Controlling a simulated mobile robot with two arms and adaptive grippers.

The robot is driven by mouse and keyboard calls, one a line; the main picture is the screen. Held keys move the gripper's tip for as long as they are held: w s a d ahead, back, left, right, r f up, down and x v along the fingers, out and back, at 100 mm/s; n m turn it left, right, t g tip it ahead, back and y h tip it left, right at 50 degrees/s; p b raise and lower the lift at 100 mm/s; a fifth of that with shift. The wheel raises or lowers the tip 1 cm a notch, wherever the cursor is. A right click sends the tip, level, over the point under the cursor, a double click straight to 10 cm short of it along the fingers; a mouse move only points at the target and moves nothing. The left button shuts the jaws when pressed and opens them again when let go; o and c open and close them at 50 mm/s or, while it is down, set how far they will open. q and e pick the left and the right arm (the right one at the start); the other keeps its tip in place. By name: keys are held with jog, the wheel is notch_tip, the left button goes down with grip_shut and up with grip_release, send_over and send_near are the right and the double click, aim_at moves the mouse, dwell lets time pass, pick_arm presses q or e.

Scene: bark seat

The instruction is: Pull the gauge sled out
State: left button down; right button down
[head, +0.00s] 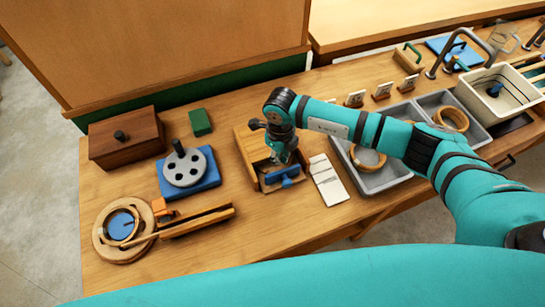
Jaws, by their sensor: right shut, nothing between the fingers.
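A small open wooden housing (243,146) stands in the middle of the bench. A blue piece (284,175) with a small knob sits at its near end; it looks like the gauge sled, though how far it sits inside is hard to tell. My right gripper (281,158) points down over the housing, just behind the blue piece. Its fingers are shut and hold nothing. The gripper and wrist hide part of the housing's inside. I cannot tell whether the fingertips touch the sled. My left gripper is out of view.
White cards (328,180) lie just right of the housing, beside a grey tray (372,183) holding wooden rings. Left are a grey disc on a blue base (205,186), a brown box (126,139) and a wooden ring (103,241). Bench in front of the housing is clear.

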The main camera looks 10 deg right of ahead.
aim_at(285, 178)
dwell(0.4)
jog(key=shift+f+b, duration=1.65)
jog(key=shift+f, duration=0.1)
jog(key=shift+s+r, duration=0.1)
jog(key=shift+s, duration=0.05)
jog(key=shift+s+d+p, duration=0.1)
jog(key=shift+s+p, duration=0.05)
jog(key=shift+p, duration=0.15)
jog(key=shift+s+d+p, duration=0.2)
jog(key=shift+s+p, duration=0.4)
jog(key=shift+s, duration=0.5)
jog(key=shift+s+d+p, duration=0.2)
jog(key=shift+s+p, duration=0.4)
jog(key=shift+s, duration=0.45)
jog(key=shift+s+d+p, duration=0.25)
jog(key=shift+s+p, duration=0.3)
jog(key=shift+s, duration=0.7)
jog(key=shift+s+d+p, duration=0.2)
jog(key=shift+s+p, duration=0.35)
jog(key=shift+s, duration=0.65)
jog(key=shift+s+d+p, duration=0.25)
jog(key=shift+s+p, duration=0.3)
jog(key=shift+s, duration=0.7)
notch_tip(285, 178, up, 7)
jog(key=w+p, duration=0.1)
jog(key=p, duration=0.3)
jog(key=shift+w, duration=0.2)
